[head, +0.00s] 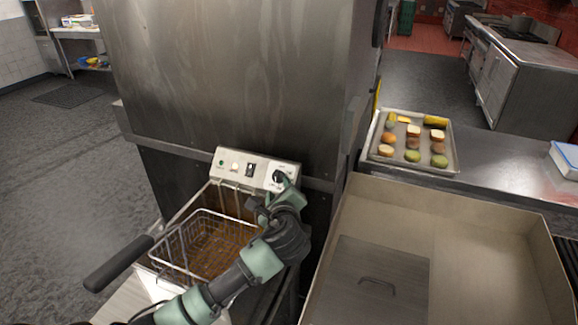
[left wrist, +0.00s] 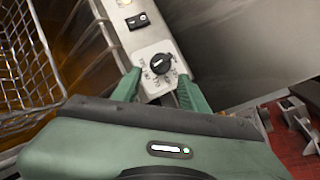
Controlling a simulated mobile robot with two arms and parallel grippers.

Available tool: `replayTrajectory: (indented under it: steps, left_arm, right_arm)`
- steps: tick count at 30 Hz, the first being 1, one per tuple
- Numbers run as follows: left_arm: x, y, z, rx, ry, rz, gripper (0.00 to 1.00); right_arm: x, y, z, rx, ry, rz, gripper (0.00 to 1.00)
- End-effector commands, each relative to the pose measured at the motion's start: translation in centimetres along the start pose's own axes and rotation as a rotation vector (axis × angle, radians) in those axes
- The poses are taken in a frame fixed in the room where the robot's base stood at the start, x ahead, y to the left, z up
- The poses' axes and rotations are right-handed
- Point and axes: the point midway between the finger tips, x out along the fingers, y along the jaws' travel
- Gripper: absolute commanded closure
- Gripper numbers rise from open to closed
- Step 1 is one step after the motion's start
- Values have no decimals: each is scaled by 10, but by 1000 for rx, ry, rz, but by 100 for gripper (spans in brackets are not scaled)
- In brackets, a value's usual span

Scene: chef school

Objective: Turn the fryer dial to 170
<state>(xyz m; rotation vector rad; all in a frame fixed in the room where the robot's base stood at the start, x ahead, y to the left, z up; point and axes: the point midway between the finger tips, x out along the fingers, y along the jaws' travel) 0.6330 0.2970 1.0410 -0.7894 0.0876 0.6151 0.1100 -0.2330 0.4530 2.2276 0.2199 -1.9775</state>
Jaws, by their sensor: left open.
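The fryer's control panel (head: 256,170) is a pale metal strip behind the frying well. The black round dial (head: 280,178) is at the panel's right end. In the left wrist view the dial (left wrist: 160,64) shows clearly, with printed marks around it too small to read. My left gripper (head: 271,199) is just in front of the dial. In the wrist view its two green fingers (left wrist: 158,85) are spread to either side of the dial's lower part, with gaps between them and the knob. My right gripper is not in view.
A wire fryer basket (head: 205,246) with a black handle (head: 118,263) sits left of my arm in the oil well. A large metal cabinet wall (head: 235,75) rises behind the panel. To the right are a deep metal bin (head: 500,240) and a tray (head: 385,163) of food pieces.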

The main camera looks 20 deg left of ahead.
Motion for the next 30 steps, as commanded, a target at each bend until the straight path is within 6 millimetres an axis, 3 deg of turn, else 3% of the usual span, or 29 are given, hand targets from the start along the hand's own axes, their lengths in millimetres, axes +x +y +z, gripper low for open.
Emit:
replayTrajectory:
  steps: [3,8,18,29,30]
  left_arm:
    - [5,0,0,1,0,2,56]
    - [26,0,1,2,-1,3,56]
    - [72,0,0,0,0,1,56]
    - [78,0,0,0,1,0,56]
    - [78,0,0,0,1,0,67]
  right_arm:
    - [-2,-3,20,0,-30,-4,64]
    - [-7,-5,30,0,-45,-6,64]
    - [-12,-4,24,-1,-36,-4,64]
    - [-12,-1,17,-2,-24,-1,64]
    - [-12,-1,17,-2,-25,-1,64]
